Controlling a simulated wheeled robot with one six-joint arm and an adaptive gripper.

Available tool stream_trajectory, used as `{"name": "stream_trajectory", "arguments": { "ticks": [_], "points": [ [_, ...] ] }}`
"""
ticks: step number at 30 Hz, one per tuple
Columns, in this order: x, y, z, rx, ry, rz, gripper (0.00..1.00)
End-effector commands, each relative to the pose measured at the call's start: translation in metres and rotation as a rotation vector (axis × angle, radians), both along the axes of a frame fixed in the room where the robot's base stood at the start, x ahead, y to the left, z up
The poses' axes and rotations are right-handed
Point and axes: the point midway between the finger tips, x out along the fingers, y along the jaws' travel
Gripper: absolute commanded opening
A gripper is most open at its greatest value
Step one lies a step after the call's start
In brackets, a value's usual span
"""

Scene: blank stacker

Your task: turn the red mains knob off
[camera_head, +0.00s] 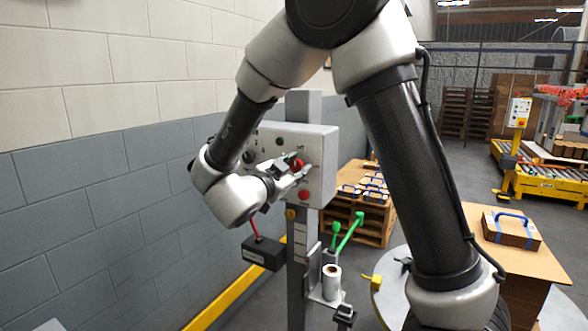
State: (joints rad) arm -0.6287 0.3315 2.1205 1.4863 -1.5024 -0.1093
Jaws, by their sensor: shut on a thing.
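The red mains knob (297,164) is on the front of a light grey control box (322,150) mounted on a grey post. My gripper (294,167) is at the box face with its fingers around the knob, shut on it. The fingers hide part of the knob, so I cannot read its angle. A separate red round button (305,195) sits lower on the same face, just below my gripper. Small green and dark controls show on the upper part of the face, partly covered by my arm.
A black box (263,252) hangs on a red cord below my wrist. Green-knobbed levers (347,232) and a white roll (331,282) are lower on the post. A block wall (90,130) stands close on the left. Pallets with strapped stacks (360,205) stand behind.

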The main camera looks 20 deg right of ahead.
Motion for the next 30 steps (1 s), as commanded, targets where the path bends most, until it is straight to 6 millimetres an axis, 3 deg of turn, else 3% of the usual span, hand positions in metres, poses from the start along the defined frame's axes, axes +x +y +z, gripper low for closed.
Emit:
{"name": "stream_trajectory", "arguments": {
  "ticks": [11,12,15,25,30],
  "points": [
    [0.000,0.001,-0.002,-0.001,0.008,0.002,0.10],
    [0.000,0.001,-0.002,-0.001,0.008,0.002,0.39],
    [0.000,0.000,-0.002,-0.001,0.007,0.001,0.56],
    [-0.001,0.001,-0.001,-0.001,0.004,0.001,0.56],
    [-0.014,0.017,-0.001,-0.001,0.003,0.005,0.56]
  ]
}}
